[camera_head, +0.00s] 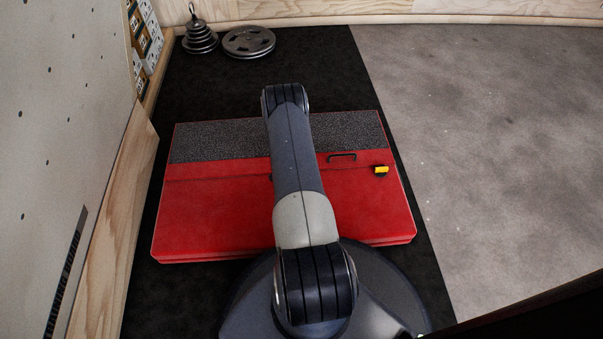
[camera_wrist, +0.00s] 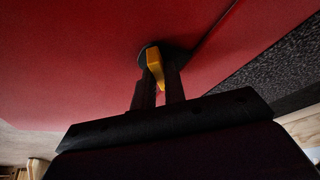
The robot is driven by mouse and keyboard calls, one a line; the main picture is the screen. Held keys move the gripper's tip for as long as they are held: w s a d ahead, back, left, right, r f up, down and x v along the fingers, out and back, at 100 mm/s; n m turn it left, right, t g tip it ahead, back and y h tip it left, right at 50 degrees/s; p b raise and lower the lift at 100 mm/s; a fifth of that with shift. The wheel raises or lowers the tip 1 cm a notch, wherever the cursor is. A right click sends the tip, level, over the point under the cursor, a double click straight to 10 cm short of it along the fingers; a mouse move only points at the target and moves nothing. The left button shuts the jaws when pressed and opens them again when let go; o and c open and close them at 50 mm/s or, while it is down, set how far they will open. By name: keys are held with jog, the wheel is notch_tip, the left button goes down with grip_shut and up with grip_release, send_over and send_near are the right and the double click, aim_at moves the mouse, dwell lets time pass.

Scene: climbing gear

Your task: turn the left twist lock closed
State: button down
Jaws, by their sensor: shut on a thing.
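A red crash pad (camera_head: 220,215) with a dark grey speckled strip lies flat on the black mat. In the wrist view, my gripper (camera_wrist: 160,82) is shut on a yellow twist lock (camera_wrist: 155,68) set on a round dark base on the red face (camera_wrist: 70,60). In the head view my arm hides this lock and my gripper. A second twist lock (camera_head: 381,170), yellow on a black base, shows uncovered at the pad's right side. Whether the gripped lock is open or closed I cannot tell.
A dark handle (camera_head: 342,156) sits on the pad left of the uncovered lock. Weight plates (camera_head: 248,42) and a stack of weights (camera_head: 199,38) stand at the back. A climbing wall (camera_head: 60,120) bounds the left; grey floor (camera_head: 490,150) on the right is clear.

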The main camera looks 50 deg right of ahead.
jog(key=m+b, duration=0.1)
jog(key=m, duration=0.1)
jog(key=m+g+b, duration=0.1)
jog(key=m, duration=0.1)
jog(key=shift+w+f+m+g+b, duration=0.2)
jog(key=shift+m+g+b, duration=0.1)
jog(key=shift+b, duration=0.1)
jog(key=shift+w+r+m+g+y+b, duration=0.1)
jog(key=shift+m+g+y+b, duration=0.45)
jog(key=shift+m+b, duration=0.95)
jog(key=shift+m+p, duration=0.3)
jog(key=shift+m, duration=0.2)
jog(key=c, duration=1.5)
grip_release()
jog(key=shift+o, duration=0.2)
jog(key=shift+r, duration=0.1)
jog(key=p+v, duration=0.4)
jog(key=v, duration=0.6)
jog(key=shift+w+r, duration=0.2)
jog(key=shift+r, duration=0.15)
